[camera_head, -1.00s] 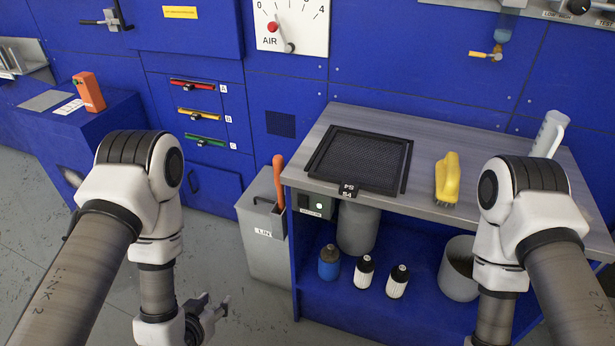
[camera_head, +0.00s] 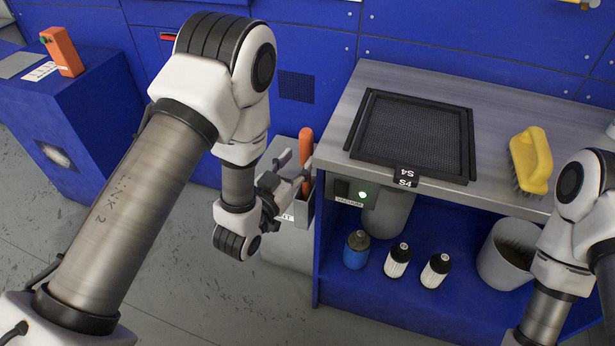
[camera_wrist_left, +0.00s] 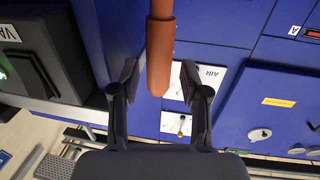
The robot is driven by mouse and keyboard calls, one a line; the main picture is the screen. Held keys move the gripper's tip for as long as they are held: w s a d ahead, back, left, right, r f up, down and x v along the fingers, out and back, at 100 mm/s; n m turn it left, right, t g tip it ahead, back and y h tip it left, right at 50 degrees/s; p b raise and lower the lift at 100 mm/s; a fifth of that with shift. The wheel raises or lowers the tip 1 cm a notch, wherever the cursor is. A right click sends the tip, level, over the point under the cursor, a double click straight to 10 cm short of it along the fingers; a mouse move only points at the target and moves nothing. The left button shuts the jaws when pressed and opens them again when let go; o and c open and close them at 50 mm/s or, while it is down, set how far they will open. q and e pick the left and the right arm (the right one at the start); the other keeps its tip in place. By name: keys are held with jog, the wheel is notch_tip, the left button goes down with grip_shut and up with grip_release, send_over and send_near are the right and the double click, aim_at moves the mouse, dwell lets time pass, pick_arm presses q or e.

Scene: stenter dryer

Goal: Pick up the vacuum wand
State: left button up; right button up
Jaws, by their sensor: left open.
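The vacuum wand appears to be the orange rod (camera_head: 306,146) that stands up out of the grey bin by the bench's left end; its lower part is hidden. In the left wrist view the orange rod (camera_wrist_left: 160,45) comes down from the top edge, between the two fingers, with a visible gap on each side. My left gripper (camera_head: 294,171) is open and close beside the rod in the head view. Its fingertips (camera_wrist_left: 158,77) also show in the left wrist view. My right gripper is out of view; only part of that arm shows at the right.
The bench (camera_head: 345,135) with a black mesh tray (camera_head: 415,135) and a yellow brush (camera_head: 530,160) is right of the rod. A lit vacuum switch box (camera_head: 350,192) hangs under its edge. The grey bin (camera_head: 289,256) is partly behind my arm. Several containers stand on the lower shelf.

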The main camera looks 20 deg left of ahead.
aim_at(303, 154)
pick_arm(q)
jog(key=w, duration=0.2)
jog(key=w+d, duration=0.1)
jog(key=w, duration=0.1)
jog(key=shift+w+f, duration=0.1)
jog(key=shift+w, duration=0.2)
grip_shut()
